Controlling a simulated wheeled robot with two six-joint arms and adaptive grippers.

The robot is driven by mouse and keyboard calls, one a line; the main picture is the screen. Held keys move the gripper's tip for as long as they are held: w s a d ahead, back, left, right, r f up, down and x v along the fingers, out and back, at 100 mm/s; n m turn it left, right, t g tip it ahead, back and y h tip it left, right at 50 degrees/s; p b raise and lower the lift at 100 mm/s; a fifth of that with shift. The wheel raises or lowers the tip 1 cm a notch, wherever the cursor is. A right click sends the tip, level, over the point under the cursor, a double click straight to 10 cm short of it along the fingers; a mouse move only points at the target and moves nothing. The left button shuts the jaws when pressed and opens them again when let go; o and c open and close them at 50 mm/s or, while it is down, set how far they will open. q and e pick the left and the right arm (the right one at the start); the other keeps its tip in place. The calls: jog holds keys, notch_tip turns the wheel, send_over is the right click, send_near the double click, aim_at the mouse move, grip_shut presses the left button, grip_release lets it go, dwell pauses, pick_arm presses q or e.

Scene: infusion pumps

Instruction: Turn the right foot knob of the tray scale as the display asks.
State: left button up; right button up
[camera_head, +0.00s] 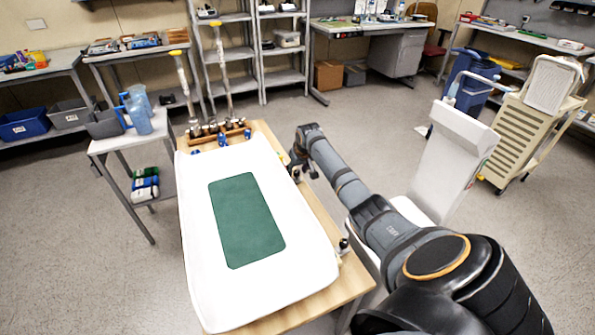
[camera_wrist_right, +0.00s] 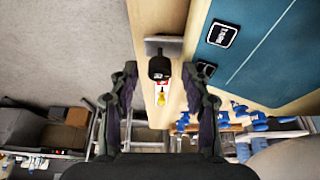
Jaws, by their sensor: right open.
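The tray scale (camera_head: 300,262) is a broad white tray with a green mat (camera_head: 243,215), on a wooden table. My right gripper (camera_head: 303,168) is at the tray's right edge, towards its far end. In the right wrist view its two fingers are apart. A small black knob-like part (camera_wrist_right: 158,68) with a red and white mark shows between them, with no visible contact. Beside it is a blue surface with a dark label (camera_wrist_right: 222,33), too small to read. Another small dark part (camera_head: 343,243) sits at the tray's near right edge. No readable display shows. My left gripper is not in view.
A wooden rack with several dark-topped items (camera_head: 215,132) stands at the tray's far end. A side table (camera_head: 115,140) with blue jugs is at left. A tall white panel (camera_head: 455,150) and a beige cart (camera_head: 530,135) stand at right. Floor between is open.

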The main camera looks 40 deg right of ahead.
grip_shut()
jog(key=shift+r+m+p, duration=0.2)
jog(key=shift+m+p, duration=0.2)
jog(key=shift+p, duration=0.3)
jog(key=m+p, duration=0.2)
jog(key=shift+a+g+h+p, duration=0.15)
jog(key=shift+g+h+p, duration=0.15)
jog(key=shift+h+p, duration=0.1)
jog(key=shift+m+p, duration=0.3)
jog(key=shift+m, duration=0.2)
jog(key=shift+w+f+m+g+h+p, duration=0.1)
jog(key=shift+m+g+h+p, duration=0.35)
jog(key=shift+m, duration=0.75)
jog(key=shift+f+m+g+h, duration=0.1)
jog(key=shift+m+g+h, duration=0.25)
jog(key=shift+m, duration=1.15)
